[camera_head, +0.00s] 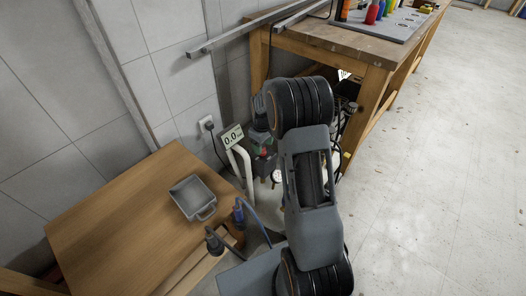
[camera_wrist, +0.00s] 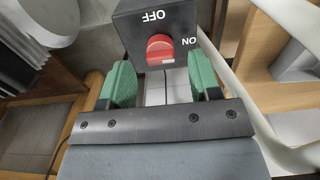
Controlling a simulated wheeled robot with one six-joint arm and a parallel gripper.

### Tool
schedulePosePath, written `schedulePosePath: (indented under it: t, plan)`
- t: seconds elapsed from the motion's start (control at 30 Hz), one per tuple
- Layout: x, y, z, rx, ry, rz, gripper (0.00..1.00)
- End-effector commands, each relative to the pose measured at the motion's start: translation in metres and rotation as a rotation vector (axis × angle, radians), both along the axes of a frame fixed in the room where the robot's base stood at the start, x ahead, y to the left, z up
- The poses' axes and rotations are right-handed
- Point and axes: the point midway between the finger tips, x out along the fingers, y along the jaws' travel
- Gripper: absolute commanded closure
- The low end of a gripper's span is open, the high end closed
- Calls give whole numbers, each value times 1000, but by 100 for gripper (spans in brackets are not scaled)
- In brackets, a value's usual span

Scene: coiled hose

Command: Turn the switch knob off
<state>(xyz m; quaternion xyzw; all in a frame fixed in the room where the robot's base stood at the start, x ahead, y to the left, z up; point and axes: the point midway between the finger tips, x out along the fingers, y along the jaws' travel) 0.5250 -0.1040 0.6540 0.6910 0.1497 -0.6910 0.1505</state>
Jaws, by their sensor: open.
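The switch is a black box (camera_wrist: 185,20) with a red knob (camera_wrist: 160,48) in the wrist view. The words OFF and ON appear upside down on its face, OFF above the knob and ON to its right. The knob has a pale mark on its lower side. My gripper (camera_wrist: 160,70) is open, with one green finger on each side just below the knob. Nothing is held between the fingers, and I cannot tell whether they touch the knob. In the head view the dark switch box (camera_head: 263,163) is small and partly hidden by my arm.
A 0.0 display (camera_head: 232,137) stands on a white post beside the switch. A wooden table (camera_head: 110,205) with a grey tray (camera_head: 193,197) is at the left. A workbench (camera_head: 330,42) stands behind. A plugged wall outlet (camera_head: 207,125) is nearby. Open floor (camera_head: 440,170) lies to the right.

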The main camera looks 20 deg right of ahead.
Motion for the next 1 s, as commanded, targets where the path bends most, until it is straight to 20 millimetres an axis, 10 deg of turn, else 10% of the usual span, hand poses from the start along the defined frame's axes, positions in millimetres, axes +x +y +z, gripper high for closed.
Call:
schedulePosePath:
  t: [0.63,1.0]
  plan:
    - [0,0,-27,0,-1,0,43]
    - [0,0,-27,0,-1,-1,77]
